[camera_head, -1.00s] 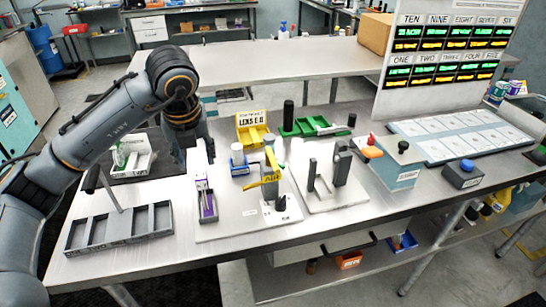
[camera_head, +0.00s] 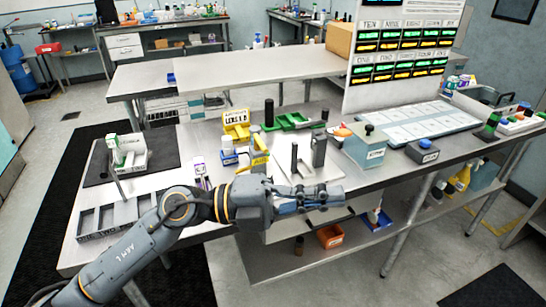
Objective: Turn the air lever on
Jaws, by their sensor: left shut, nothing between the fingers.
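The yellow lever (camera_head: 260,158), which looks like the air lever, stands on a white base plate in the middle of the table. My left gripper (camera_head: 335,195) is shut and empty. It is in front of the table's front edge, to the right of and nearer than the lever, apart from it, with the fingers pointing right. My right gripper is not in view.
A dark two-post fixture (camera_head: 318,152) stands just behind my left gripper. A grey slotted tray (camera_head: 112,218) is at the left. An orange bin (camera_head: 330,237) sits on the lower shelf.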

